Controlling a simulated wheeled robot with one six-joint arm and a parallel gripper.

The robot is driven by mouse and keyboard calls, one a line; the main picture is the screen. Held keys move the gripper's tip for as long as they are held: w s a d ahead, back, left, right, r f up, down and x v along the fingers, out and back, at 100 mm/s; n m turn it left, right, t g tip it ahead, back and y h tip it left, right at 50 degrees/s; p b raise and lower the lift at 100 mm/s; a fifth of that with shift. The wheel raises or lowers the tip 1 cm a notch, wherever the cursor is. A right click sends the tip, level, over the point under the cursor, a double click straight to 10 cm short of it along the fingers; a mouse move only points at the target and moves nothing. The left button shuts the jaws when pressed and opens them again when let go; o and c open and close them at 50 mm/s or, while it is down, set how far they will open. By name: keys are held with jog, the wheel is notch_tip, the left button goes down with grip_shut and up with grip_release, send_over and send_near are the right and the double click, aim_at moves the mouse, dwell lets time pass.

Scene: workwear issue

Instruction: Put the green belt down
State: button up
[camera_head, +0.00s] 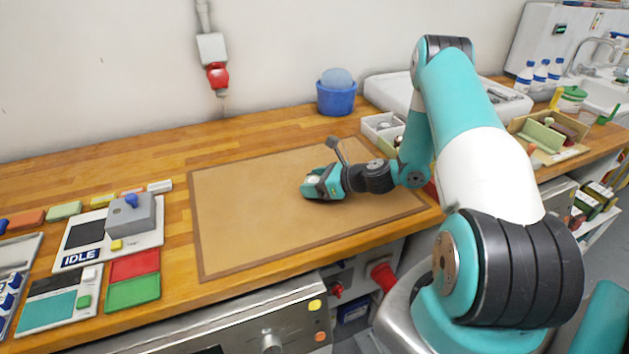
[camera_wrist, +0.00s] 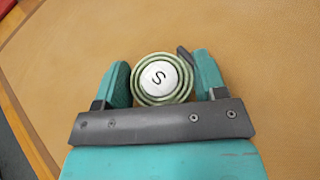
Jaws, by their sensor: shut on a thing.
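In the head view the gripper mostly hides the belt. I cannot tell whether the belt touches the mat or is just above it.
The mat around my gripper is bare. A grey device on a panel (camera_head: 70,257) marked "IDLE" and red (camera_head: 134,264) and green (camera_head: 132,292) pads stand at left. A blue tub (camera_head: 336,98) and a white tray (camera_head: 375,125) stand behind. A wooden tray (camera_head: 560,155) lies at right.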

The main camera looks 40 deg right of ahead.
jog(key=o, duration=0.5)
jog(key=shift+f, duration=0.15)
jog(key=o, duration=0.5)
